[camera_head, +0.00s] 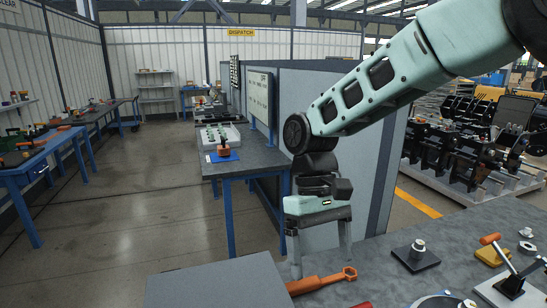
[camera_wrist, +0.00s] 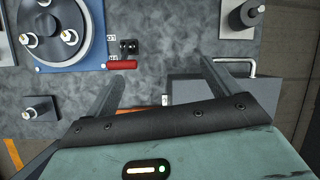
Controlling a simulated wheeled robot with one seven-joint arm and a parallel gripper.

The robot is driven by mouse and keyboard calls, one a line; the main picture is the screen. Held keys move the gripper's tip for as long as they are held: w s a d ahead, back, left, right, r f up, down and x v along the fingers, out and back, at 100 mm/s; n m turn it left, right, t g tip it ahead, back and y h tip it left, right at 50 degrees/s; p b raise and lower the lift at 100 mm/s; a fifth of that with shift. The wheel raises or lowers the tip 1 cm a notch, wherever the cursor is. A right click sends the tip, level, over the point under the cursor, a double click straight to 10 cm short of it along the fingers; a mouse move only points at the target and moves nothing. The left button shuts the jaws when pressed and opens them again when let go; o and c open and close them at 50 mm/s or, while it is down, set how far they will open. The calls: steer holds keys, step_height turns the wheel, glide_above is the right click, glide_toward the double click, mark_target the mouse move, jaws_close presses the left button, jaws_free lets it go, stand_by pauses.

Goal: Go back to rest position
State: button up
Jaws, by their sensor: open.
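My gripper (camera_head: 321,268) hangs pointing down over the left part of the grey workbench (camera_head: 385,280) in the head view. Its two fingers are spread apart with nothing between them. In the wrist view the open fingers (camera_wrist: 160,75) reach out over the speckled bench top. A round grey plate with several silver fittings (camera_wrist: 68,38) on a blue base lies to their left. A red handle (camera_wrist: 122,64) lies near the left finger. The gripper's height above the bench is hard to tell.
An orange wrench-like tool (camera_head: 325,282) lies below my gripper. A grey box (camera_head: 215,280) stands to the left. A dark block with a silver fitting (camera_head: 416,256) and a lever clamp (camera_head: 510,284) are to the right. A partition (camera_head: 335,150) rises behind the bench.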

steer(key=s+d+n+t+y, duration=0.1)
steer(key=s+d+t, duration=0.1)
steer(key=s, duration=0.7)
steer(key=s+d+f+t, duration=0.1)
steer(key=s+d+t, duration=0.1)
steer(key=s, duration=0.7)
steer(key=shift+d+f+n+t+y, duration=0.2)
steer(key=shift+d+n+t+y, duration=0.2)
steer(key=shift+d, duration=0.35)
